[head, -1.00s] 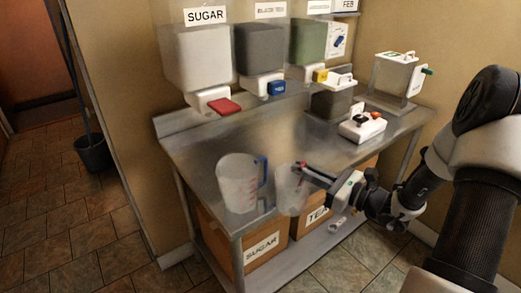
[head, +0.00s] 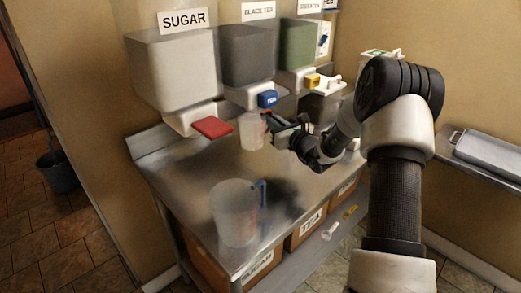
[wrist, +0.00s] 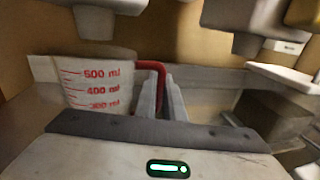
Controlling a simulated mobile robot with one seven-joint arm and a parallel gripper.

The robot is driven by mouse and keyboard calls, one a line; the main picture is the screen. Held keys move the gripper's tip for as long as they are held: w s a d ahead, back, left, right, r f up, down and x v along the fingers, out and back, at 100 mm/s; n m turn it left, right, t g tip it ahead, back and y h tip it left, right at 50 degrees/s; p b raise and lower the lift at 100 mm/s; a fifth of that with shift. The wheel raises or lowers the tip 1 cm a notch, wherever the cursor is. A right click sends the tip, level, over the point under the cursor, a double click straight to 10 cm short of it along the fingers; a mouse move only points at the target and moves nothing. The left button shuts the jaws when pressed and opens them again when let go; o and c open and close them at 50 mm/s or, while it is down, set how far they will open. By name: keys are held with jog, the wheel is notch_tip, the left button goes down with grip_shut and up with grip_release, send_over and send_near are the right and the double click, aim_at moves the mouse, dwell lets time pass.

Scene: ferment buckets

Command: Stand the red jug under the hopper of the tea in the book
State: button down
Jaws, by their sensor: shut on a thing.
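My gripper (head: 272,126) is shut on the red handle (wrist: 153,68) of the clear red jug (head: 252,131). The jug has red measuring marks and is upright in the wrist view (wrist: 92,85), left of the fingers. In the head view it is just below the blue-levered outlet (head: 267,99) of the black tea hopper (head: 247,54); I cannot tell whether it is directly under the outlet. It seems to be off the table. The green-filled hopper (head: 301,45) with a yellow lever is to the right. A wall sheet (head: 327,30) is partly hidden, its text unreadable.
A clear jug with a blue handle (head: 235,212) stands near the front of the metal table (head: 185,172). The sugar hopper (head: 174,72) with a red lever (head: 212,127) is at left. The table's left middle is clear. Boxes sit on the lower shelf.

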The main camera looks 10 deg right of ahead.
notch_tip(320, 180, down, 8)
jog(key=shift+r+b, duration=0.1)
jog(key=shift+b, duration=0.25)
jog(key=shift+f, duration=0.2)
jog(key=c, duration=1.9)
grip_release()
jog(key=shift+o, duration=0.2)
jog(key=shift+r, duration=0.2)
jog(key=v, duration=1.2)
